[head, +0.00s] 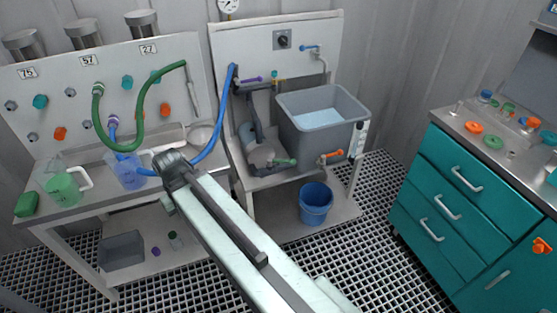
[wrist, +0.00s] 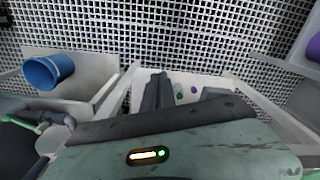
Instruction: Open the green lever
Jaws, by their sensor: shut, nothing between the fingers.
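The green lever (head: 284,162) is a small handle on the pipework below the grey tank, right of my arm in the head view. A green handle on pale pipework also shows at the left edge of the wrist view (wrist: 20,122); it looks like the same lever. My gripper (wrist: 156,90) is shut and empty, its dark fingers pointing away over the lower shelf. In the head view the dark end of my arm is in front of the left bench, left of and apart from the lever. The fingertips are hard to make out there.
The grey tank (head: 325,123) holds water, with an orange lever (head: 332,154) at its lower right. A blue hose (head: 226,110) hangs close to my arm's end. A blue bucket (head: 315,203) stands on the low shelf. Teal drawers (head: 455,205) stand right, beyond open grated floor.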

